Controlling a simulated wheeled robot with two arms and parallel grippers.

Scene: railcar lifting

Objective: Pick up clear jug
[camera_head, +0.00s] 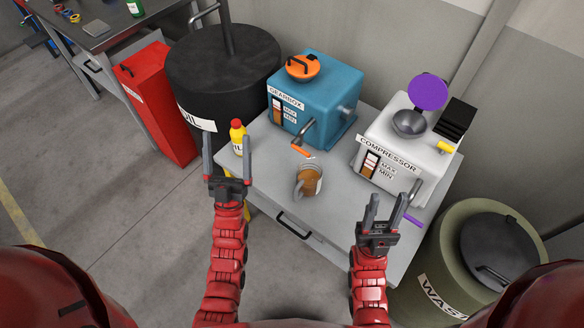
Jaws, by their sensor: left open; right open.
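The clear jug (309,181) stands on the grey table (262,183) near its front middle. It holds brown liquid, and its handle is toward the lower left. My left gripper (227,161) is open and empty at the table's left edge, left of the jug, with its fingers pointing away from me. My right gripper (391,207) is open and empty over the table's front right part, to the right of the jug. Neither gripper touches the jug.
A yellow oil bottle (238,138) with a red cap stands close to my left gripper. A blue gearbox (320,98) and a white compressor (403,142) stand behind the jug. A black oil drum (220,67) is at left, a green waste bin (448,262) at right.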

